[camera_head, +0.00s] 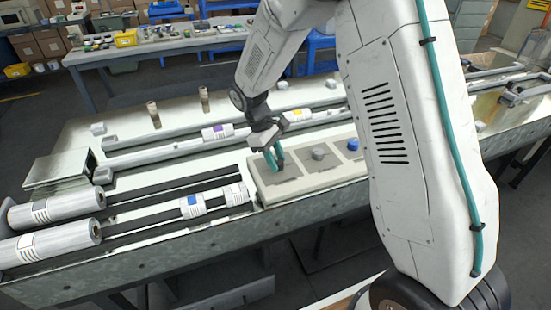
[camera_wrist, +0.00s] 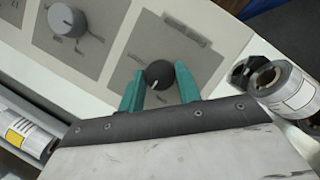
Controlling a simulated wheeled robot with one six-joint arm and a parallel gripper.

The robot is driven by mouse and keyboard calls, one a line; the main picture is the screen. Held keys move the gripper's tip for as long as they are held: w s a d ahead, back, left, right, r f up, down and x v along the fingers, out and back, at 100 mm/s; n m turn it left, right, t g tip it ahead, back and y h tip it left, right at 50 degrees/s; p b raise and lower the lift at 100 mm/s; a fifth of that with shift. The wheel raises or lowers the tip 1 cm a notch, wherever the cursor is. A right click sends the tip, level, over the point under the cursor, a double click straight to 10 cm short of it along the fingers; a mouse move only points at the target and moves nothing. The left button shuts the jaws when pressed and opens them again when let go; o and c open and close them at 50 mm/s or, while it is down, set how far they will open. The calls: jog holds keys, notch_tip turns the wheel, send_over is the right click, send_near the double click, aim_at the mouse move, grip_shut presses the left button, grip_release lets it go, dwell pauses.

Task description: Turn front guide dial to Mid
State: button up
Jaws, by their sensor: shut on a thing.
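A small black dial (camera_wrist: 159,73) with a white pointer line sits on a dark grey square of the control panel (camera_wrist: 115,14). The pointer aims toward the bottom of the wrist view, slightly left. My gripper (camera_wrist: 159,86) has its teal fingers on either side of this dial and is shut on it. In the head view my gripper (camera_head: 274,161) reaches down to the left end of the panel (camera_head: 293,194), and its fingers hide the dial. The panel lettering is too small to read, so I cannot tell which mark the pointer meets.
A grey dial (camera_wrist: 67,20) stands beside the black one, and a blue dial (camera_head: 353,144) sits farther right. Labelled rolls (camera_head: 193,206) on dark rails lie left of the panel. One roll (camera_wrist: 288,87) is close to my right finger in the wrist view.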

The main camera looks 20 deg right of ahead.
jog(key=m+y, duration=0.1)
jog(key=m, duration=0.4)
jog(key=shift+w+d+g+y, duration=0.1)
jog(key=shift+d+g+y, duration=0.05)
jog(key=shift+g+y, duration=0.25)
dwell(0.3)
jog(key=o, duration=1)
jog(key=shift+c, duration=0.2)
jog(key=v, duration=0.7)
jog(key=shift+w+r, duration=0.2)
jog(key=shift+r, duration=0.15)
jog(key=shift+m, duration=0.3)
